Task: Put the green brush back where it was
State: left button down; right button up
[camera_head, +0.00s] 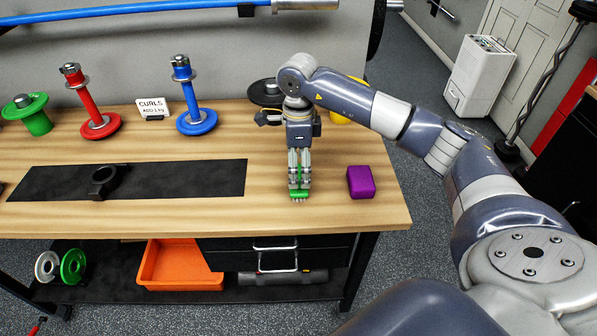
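My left gripper is not in view.
A purple block (360,182) lies just right of the brush. A black mat (205,180) with a black ring-shaped holder (103,182) lies to the left. Red (88,100) and blue (187,97) upright posts, a green disc piece (28,114) and a "CURLS" card (153,108) stand behind.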

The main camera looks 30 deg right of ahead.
aim_at(299, 172)
notch_tip(299, 172, up, 10)
jog(key=b, duration=0.1)
jog(key=shift+f, duration=0.1)
dwell(0.6)
